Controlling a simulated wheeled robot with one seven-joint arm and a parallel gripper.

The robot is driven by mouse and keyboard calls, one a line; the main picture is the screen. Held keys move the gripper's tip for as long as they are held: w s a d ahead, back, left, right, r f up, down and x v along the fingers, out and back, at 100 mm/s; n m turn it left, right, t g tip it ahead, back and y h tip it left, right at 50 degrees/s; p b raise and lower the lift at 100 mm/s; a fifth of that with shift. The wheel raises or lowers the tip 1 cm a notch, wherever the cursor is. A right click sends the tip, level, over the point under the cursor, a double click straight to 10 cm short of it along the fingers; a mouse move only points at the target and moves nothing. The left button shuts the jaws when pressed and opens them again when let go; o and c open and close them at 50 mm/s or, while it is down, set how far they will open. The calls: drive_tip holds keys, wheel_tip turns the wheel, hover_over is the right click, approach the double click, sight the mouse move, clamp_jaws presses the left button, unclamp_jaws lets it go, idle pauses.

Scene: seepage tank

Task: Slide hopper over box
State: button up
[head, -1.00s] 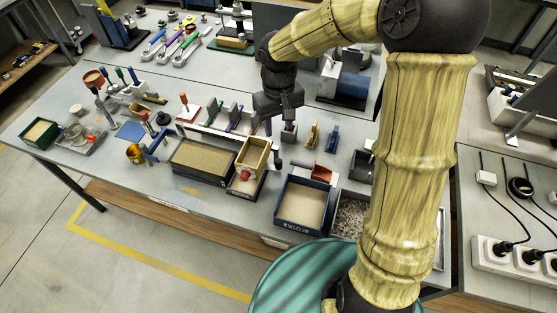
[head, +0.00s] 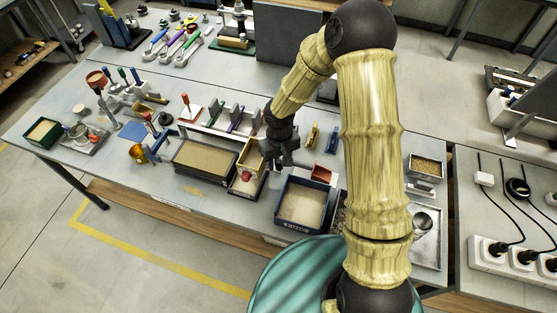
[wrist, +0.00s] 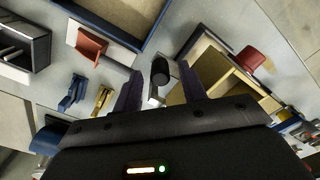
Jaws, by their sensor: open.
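The yellow wooden hopper (head: 255,152) stands at the right end of the long sand-filled box (head: 199,178), with a red round part on its front. In the wrist view the hopper (wrist: 213,75) is at the right, and its black handle (wrist: 160,72) sticks out between my fingers. My gripper (head: 283,158) is open, low at the hopper's right side. In the wrist view my gripper's fingers (wrist: 158,90) lie either side of the handle with gaps; I cannot tell whether they touch it.
A blue sand tray (head: 302,205) stands close in front and right, with a red scoop-like piece (head: 321,174) behind it. Yellow (head: 312,136) and blue (head: 332,140) clips stand behind. A blue frame (head: 160,145) is at the box's left end.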

drive_tip(key=shift+f, duration=0.6)
drive_tip(key=shift+s, duration=0.1)
clamp_jaws()
drive_tip(key=shift+a, duration=0.15)
drive_tip(key=shift+w, duration=0.2)
